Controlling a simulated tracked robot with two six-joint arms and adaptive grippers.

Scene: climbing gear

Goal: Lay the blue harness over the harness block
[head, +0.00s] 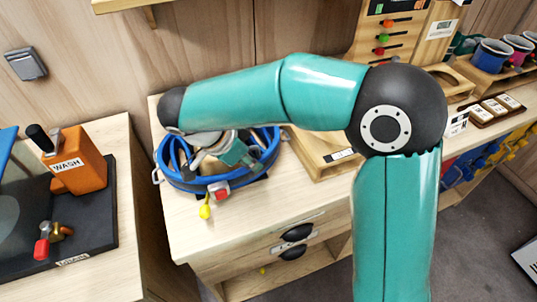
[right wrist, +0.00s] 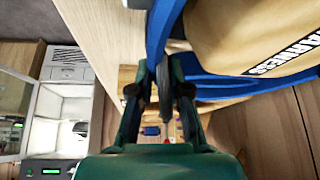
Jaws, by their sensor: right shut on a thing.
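The blue harness (head: 183,183) is at the left end of the wooden bench, a padded blue loop with a red buckle and a yellow tag hanging at the front. The tan harness block (right wrist: 265,30) shows its HARNESS label in the right wrist view. The loop appears around the block, with blue straps (right wrist: 228,88) beside it; whether it rests fully on the block is unclear. My right gripper (head: 238,155) is at the loop, shut on the blue harness; in the right wrist view its fingers (right wrist: 165,75) close at a blue strap. My left gripper is out of view.
A wooden tray (head: 325,155) lies right of the harness. Cups (head: 490,55) stand at far right. My right arm hides part of the bench.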

